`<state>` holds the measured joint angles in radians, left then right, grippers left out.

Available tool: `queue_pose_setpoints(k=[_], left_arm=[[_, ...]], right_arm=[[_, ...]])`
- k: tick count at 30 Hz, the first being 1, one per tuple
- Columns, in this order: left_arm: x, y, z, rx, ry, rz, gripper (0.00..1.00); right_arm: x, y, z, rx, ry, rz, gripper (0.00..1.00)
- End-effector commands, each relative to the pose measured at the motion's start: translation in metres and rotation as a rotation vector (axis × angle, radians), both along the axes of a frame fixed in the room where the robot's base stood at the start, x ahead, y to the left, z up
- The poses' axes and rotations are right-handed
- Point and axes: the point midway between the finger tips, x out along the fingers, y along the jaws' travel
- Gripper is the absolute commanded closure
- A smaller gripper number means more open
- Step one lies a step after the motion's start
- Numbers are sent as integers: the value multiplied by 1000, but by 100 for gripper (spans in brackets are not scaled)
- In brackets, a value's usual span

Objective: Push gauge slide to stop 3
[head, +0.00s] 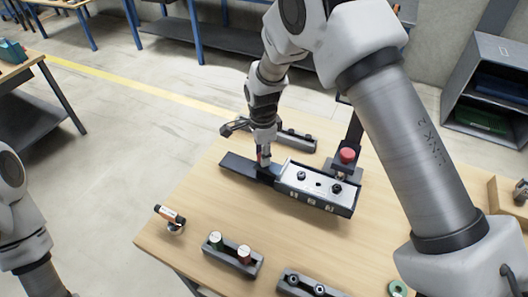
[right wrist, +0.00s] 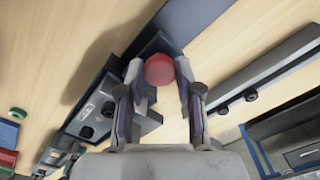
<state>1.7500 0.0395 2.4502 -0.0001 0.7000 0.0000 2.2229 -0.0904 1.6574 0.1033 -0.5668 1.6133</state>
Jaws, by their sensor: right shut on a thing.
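The gauge is a grey block (head: 310,180) with dark round knobs on top and marked windows along its front side. A dark flat bar (head: 237,166) extends from its left end. My right gripper (head: 263,157) points down over the bar, close to the block's left end. In the right wrist view its two fingers are shut on a round red knob (right wrist: 160,69), probably the slide's handle. The gauge block (right wrist: 93,108) shows left of the fingers there. In the head view the fingers mostly hide the held knob. My left gripper is out of view.
A post with a red button (head: 347,155) stands behind the block. A dark rack (head: 297,140) lies behind the gauge.

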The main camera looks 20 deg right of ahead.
Motion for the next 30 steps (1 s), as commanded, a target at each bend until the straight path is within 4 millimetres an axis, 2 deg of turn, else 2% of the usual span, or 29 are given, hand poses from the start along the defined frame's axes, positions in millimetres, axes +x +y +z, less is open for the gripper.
queue_pose_setpoints(k=[1,3,14,17,27,30], left_arm=[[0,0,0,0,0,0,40],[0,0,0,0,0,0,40],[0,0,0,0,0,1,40],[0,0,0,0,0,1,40],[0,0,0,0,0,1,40],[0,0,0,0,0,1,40]], right_arm=[[0,0,0,0,1,0,62],[0,0,0,0,1,0,41],[1,0,6,0,-2,1,41],[1,0,20,-1,-4,1,41],[3,1,102,-2,-2,1,41],[3,2,114,-2,0,1,41]])
